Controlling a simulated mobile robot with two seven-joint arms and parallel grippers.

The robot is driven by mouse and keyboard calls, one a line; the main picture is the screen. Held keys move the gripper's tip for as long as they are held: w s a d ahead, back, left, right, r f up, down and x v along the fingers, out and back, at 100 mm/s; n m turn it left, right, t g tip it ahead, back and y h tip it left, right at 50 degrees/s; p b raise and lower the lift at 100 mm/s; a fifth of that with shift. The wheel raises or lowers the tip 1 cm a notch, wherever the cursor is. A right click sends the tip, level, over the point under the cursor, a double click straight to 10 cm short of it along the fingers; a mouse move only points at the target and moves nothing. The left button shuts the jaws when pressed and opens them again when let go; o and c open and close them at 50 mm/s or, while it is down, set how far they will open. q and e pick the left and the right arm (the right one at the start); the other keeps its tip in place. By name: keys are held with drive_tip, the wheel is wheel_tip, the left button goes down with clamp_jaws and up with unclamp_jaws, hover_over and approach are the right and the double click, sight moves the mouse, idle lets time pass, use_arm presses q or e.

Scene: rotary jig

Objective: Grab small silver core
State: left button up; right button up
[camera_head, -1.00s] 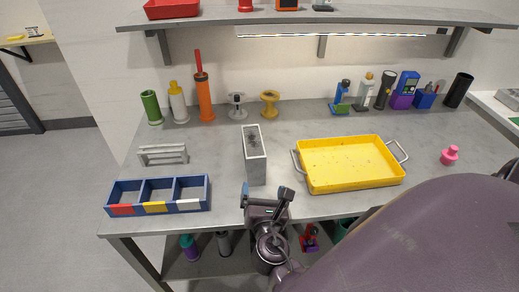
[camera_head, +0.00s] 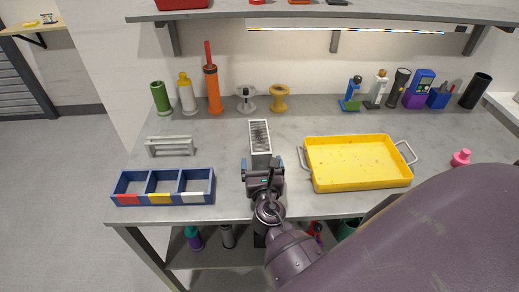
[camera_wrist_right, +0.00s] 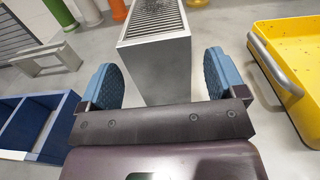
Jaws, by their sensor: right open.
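The small silver core (camera_head: 260,138) is an upright grey metal block with a dark finned top, standing on the workbench near its middle. It also shows in the right wrist view (camera_wrist_right: 160,62), at the top centre just ahead of the fingers. My right gripper (camera_head: 262,166) is open at the near side of the core, with one blue-padded finger to each side of its near end. In the right wrist view the gap between the pads (camera_wrist_right: 160,80) lines up with the core, and neither pad visibly touches it. My left gripper is not in view.
A blue three-compartment bin (camera_head: 163,199) and a grey rack (camera_head: 170,146) are to the left. A yellow tray (camera_head: 357,163) is close on the right. Bottles, spools and tools line the back, including a yellow spool (camera_head: 279,98). A shelf (camera_head: 330,14) runs above.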

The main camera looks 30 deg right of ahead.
drive_tip(key=shift+x, duration=2.1)
drive_tip(key=shift+f, duration=0.15)
drive_tip(key=c, duration=1.2)
